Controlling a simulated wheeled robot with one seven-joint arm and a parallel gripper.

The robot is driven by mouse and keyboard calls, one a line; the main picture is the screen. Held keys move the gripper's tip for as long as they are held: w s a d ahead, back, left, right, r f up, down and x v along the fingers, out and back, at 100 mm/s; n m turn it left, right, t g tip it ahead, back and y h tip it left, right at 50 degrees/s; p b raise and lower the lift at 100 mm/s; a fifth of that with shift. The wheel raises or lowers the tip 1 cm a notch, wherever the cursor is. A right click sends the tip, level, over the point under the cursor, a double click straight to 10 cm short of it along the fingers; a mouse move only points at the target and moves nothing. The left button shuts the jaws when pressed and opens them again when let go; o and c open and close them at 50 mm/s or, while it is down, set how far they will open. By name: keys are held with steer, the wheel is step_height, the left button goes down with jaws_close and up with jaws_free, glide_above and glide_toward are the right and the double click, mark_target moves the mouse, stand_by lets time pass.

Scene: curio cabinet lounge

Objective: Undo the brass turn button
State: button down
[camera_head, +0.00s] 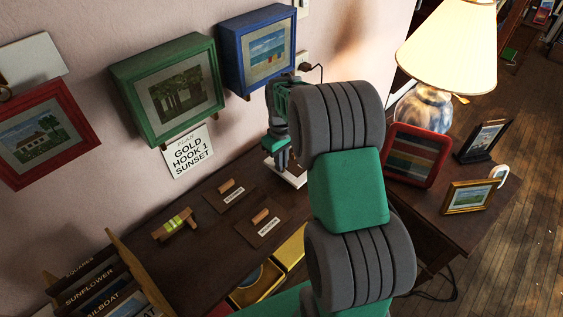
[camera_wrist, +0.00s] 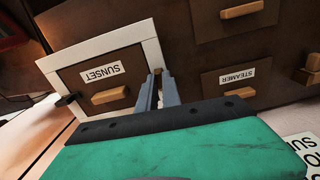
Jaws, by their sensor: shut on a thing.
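A white frame (camera_wrist: 95,42) lies face down on the dark table, with a brown back panel (camera_wrist: 73,77) labelled SUNSET and a wooden grip (camera_wrist: 109,95). The frame shows partly in the head view (camera_head: 292,180) below my gripper (camera_head: 279,152). In the wrist view my gripper (camera_wrist: 158,82) has its fingers close together at the frame's right edge. A small tan-gold bit (camera_wrist: 158,71) shows at the fingertips; the fingers hide most of what they hold, so the turn button's angle cannot be told. A small dark piece (camera_wrist: 67,100) sits at the frame's opposite edge.
Two labelled brown panels (camera_head: 229,196) with wooden grips lie left of the frame. A wooden level (camera_head: 175,224) lies farther left. Green (camera_head: 187,122) and blue (camera_head: 230,45) wall frames hang close by. A lamp (camera_head: 425,100) stands right; a yellow tray (camera_head: 290,250) is in front.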

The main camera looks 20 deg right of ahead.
steer(key=shift+n, duration=0.4)
steer(key=c, duration=1.5)
jaws_free()
step_height(320, 180, up, 8)
steer(key=shift+f, duration=0.1)
